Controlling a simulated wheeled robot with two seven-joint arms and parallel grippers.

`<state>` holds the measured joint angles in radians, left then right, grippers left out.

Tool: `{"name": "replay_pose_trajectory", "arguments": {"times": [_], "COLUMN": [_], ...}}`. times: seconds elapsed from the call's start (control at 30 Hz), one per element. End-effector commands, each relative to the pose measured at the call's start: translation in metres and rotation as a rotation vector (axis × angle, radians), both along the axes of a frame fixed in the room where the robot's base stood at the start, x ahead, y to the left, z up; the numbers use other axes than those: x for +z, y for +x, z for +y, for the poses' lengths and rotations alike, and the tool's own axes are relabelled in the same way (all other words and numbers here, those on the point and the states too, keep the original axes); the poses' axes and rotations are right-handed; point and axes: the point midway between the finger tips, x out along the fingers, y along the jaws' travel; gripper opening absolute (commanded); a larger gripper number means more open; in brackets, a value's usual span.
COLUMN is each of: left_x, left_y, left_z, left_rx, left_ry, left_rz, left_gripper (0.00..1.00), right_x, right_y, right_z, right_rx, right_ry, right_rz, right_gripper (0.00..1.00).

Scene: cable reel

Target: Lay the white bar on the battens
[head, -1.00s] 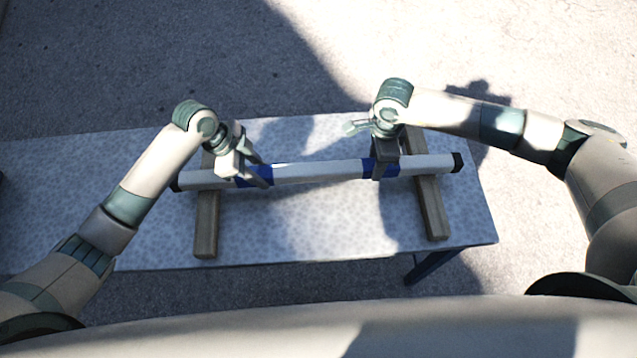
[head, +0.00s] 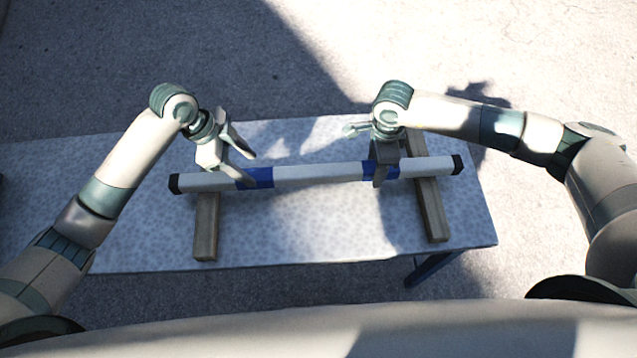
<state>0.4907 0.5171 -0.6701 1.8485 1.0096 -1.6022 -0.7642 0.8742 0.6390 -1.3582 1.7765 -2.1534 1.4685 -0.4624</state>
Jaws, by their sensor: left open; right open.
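The white bar (head: 318,172) has black end caps and two blue bands. It lies across the left batten (head: 206,228) and the right batten (head: 432,208), with both ends reaching past them. My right gripper (head: 380,182) is open at the right blue band. Its fingers still overlap the bar in the picture, and whether they touch it I cannot tell. The gripper hides part of that band.
The battens rest on a speckled table (head: 310,235). The table top is clear in front of the bar and between the battens. Its right edge lies just beyond the right batten. Pale concrete ground (head: 560,60) surrounds the table, with shadows across both.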

Motion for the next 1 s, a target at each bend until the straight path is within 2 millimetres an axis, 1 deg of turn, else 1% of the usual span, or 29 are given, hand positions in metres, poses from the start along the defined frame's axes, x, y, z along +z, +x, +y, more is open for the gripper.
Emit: {"name": "replay_pose_trajectory", "arguments": {"times": [0.03, 0.1, 0.2, 0.3, 0.4, 0.53, 0.87, 1.0], "left_x": [0.009, 0.021, 0.035, 0.046, 0.052, 0.056, 0.056, 0.056], "left_y": [0.001, 0.001, 0.001, 0.001, 0.0, 0.0, 0.0, 0.0], "left_z": [0.004, 0.009, 0.015, 0.019, 0.022, 0.023, 0.023, 0.023], "left_rx": [-0.001, 0.001, 0.0, 0.001, 0.0, 0.0, 0.0, 0.0], "left_ry": [0.0, 0.001, 0.001, 0.0, 0.001, -0.001, 0.0, 0.0], "left_rz": [-0.004, -0.004, -0.002, -0.002, 0.0, 0.001, 0.001, 0.001], "left_gripper": [0.51, 0.51, 0.51, 0.51, 0.51, 0.51, 0.51, 0.51], "right_x": [0.0, 0.0, 0.0, 0.0, 0.0, 0.0, 0.0, 0.005], "right_y": [0.0, 0.0, 0.0, 0.0, 0.0, 0.0, 0.0, 0.001], "right_z": [0.0, 0.0, 0.0, 0.0, 0.0, 0.0, 0.0, 0.0], "right_rx": [0.0, 0.0, 0.0, 0.0, 0.0, 0.0, 0.0, 0.0], "right_ry": [0.0, 0.0, 0.0, 0.0, 0.0, 0.0, 0.0, 0.0], "right_rz": [0.0, 0.0, 0.0, 0.0, 0.0, 0.0, 0.0, -0.001], "right_gripper": [0.51, 0.51, 0.51, 0.51, 0.51, 0.51, 0.51, 0.51]}}
